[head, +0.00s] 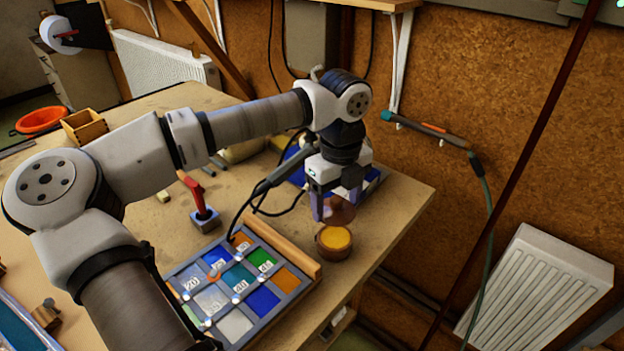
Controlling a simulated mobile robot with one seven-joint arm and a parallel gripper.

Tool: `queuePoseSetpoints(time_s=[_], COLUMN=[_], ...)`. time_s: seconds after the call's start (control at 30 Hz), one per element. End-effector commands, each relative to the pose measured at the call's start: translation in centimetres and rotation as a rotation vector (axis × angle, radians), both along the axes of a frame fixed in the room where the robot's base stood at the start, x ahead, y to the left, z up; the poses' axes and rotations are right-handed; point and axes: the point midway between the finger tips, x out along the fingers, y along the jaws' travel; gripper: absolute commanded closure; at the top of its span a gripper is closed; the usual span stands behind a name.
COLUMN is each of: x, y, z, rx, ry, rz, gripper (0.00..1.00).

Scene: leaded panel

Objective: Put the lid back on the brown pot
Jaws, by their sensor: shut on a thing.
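The brown pot (334,249) stands near the right edge of the wooden table, with its round top uncovered and an orange-yellow content or inner surface showing. My gripper (336,211) points down just above and slightly behind the pot. It is shut on the brown lid (343,211), which shows between and beside the fingers. The lid looks apart from the pot, a little above its rim; its exact tilt and height are hard to tell. Part of the lid is hidden by the fingers.
The leaded panel (238,327) with coloured panes lies left of the pot, a wooden strip (283,252) along its edge. A red-handled tool (196,196) on a block stands behind it. A blue item (376,184) lies behind my gripper. The table's right edge is close to the pot.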

Motion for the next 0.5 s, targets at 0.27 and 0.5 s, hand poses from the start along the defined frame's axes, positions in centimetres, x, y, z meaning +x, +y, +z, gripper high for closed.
queuePoseSetpoints(time_s=[0.27, 0.5], x=[0.0, 0.0], y=[-0.2, -0.2], z=[-1.3, -3.5], rx=[-0.001, -0.002], ry=[0.0, 0.001], rz=[-0.007, -0.007], gripper=[0.53, 0.53])
